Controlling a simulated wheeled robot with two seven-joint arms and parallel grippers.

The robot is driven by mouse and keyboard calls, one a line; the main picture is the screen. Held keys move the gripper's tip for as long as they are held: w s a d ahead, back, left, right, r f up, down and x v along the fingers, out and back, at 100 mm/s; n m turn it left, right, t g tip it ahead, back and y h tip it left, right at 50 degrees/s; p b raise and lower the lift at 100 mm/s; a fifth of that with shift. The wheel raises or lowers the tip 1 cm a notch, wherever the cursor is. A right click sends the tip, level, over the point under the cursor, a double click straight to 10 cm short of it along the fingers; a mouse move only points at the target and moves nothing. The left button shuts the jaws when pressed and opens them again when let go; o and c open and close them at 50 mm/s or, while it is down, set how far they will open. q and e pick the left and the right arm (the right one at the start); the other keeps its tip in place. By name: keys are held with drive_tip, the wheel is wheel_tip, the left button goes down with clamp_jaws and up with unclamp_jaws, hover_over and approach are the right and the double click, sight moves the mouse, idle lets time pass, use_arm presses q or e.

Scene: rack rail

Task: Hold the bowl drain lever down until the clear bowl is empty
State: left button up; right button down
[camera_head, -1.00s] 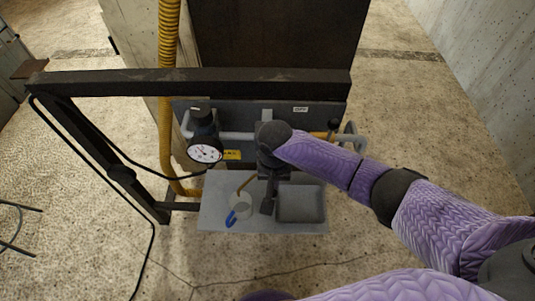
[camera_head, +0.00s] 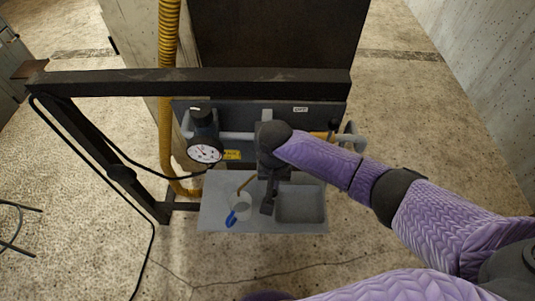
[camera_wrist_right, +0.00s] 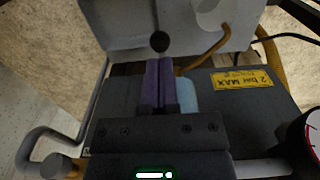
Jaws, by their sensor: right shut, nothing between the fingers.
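My right gripper (camera_wrist_right: 160,65) is shut and empty, its two purple-grey fingers side by side. A round black knob (camera_wrist_right: 160,41), likely the end of the drain lever, sits just beyond the fingertips; I cannot tell if they touch it. A pale blue, glassy shape (camera_wrist_right: 187,94), likely the clear bowl, shows beside the fingers, partly hidden by them. Its liquid level cannot be told. In the head view my right arm (camera_head: 320,158) covers the bowl, lever and fingertips. My left gripper is not in view.
A pressure gauge (camera_head: 205,151) and a yellow label (camera_head: 232,155) are left of my wrist. Below is a grey shelf (camera_head: 215,190) with a whitish cup (camera_head: 242,204), a blue hook-shaped piece (camera_head: 231,218) and a recessed tray (camera_head: 300,204).

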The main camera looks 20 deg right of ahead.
drive_tip(key=shift+f, duration=0.1)
drive_tip(key=shift+f+b, duration=1.5)
drive_tip(key=shift+f, duration=0.85)
idle(5.2)
